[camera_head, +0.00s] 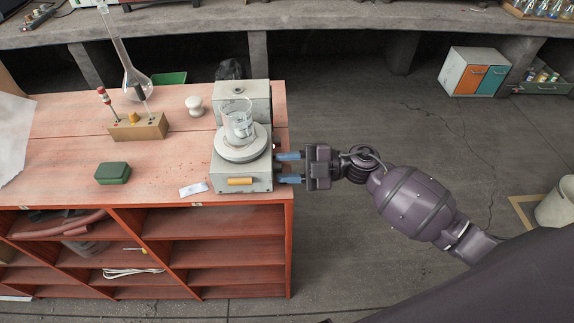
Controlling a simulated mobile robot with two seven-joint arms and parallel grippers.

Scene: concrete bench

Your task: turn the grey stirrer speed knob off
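The stirrer (226,171) is a pale grey box at the right end of the red wooden bench top. It has a round plate (240,154) with a glass beaker (238,125) standing on it. An orange-yellow bar (240,181) shows on its front face. I cannot make out the grey speed knob clearly; the area by the stirrer's right side is small and partly behind my fingers. My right gripper (278,167) points left at that side, its two blue fingers apart, tips close to the housing. Whether they touch anything is unclear. My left gripper is out of view.
A grey box (255,90) stands behind the stirrer. A wooden block (138,131), a flask (135,84), a white stopper (194,105), a green box (113,173) and a white slip (193,189) lie to the left. The floor right of the bench is open.

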